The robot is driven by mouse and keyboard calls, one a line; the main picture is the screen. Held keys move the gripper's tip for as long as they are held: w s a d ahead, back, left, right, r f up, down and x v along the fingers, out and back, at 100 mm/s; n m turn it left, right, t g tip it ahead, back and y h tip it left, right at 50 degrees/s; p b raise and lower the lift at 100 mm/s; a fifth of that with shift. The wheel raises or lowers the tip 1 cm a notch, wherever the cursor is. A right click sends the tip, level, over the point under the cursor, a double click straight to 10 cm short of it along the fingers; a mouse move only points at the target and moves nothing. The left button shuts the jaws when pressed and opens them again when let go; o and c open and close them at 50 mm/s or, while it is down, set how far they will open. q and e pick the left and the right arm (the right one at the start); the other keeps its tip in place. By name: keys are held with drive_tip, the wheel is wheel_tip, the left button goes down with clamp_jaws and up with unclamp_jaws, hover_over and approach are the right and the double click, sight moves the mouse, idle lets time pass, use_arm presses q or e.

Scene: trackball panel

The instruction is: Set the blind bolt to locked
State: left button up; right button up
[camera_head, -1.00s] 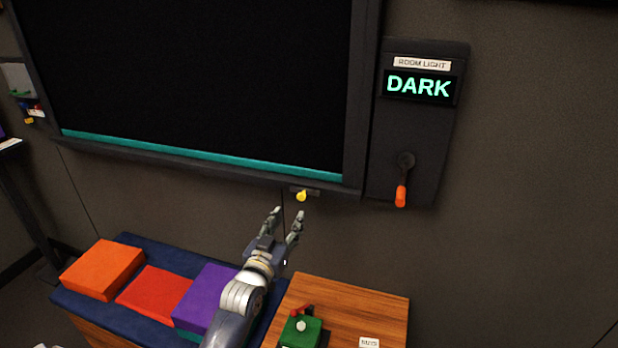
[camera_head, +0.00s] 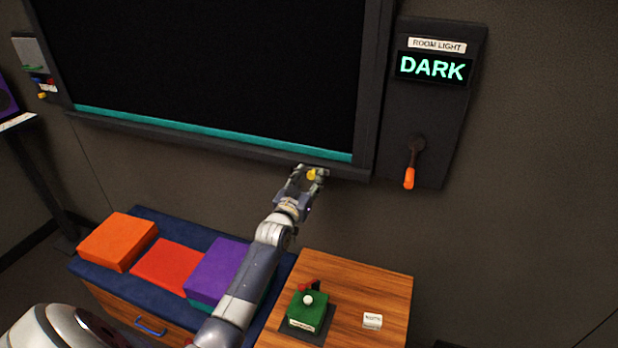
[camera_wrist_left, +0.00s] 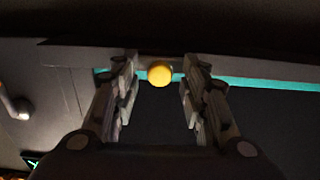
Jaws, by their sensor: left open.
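The blind bolt shows as a small yellow knob (camera_head: 312,174) under the bottom frame of the dark window blind (camera_head: 205,70). In the left wrist view the yellow knob (camera_wrist_left: 160,73) lies between the two fingertips, with a gap on each side. My left gripper (camera_head: 308,176) is open around the knob and does not grip it. It also shows in the left wrist view (camera_wrist_left: 159,92), with its fingers spread. The bolt's mount is mostly hidden by the fingers in the head view. My right gripper is not in view.
A wall panel (camera_head: 465,110) reading "ROOM LIGHT" and "DARK" has an orange-tipped lever (camera_head: 410,176) right of the blind. Below are a wooden cabinet top (camera_head: 375,285) with a green box (camera_head: 306,310), and a blue bench (camera_head: 170,222) with orange, red and purple blocks.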

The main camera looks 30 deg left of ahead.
use_arm(q)
clamp_jaws()
drive_tip(key=a, duration=0.2)
drive_tip(key=s+a, duration=0.1)
drive_tip(key=a, duration=0.1)
drive_tip(key=shift+a+b, duration=0.1)
drive_tip(key=shift+b, duration=0.3)
drive_tip(key=shift+c, duration=0.8)
unclamp_jaws()
drive_tip(key=shift+o, duration=0.8)
drive_tip(key=shift+a, duration=0.15)
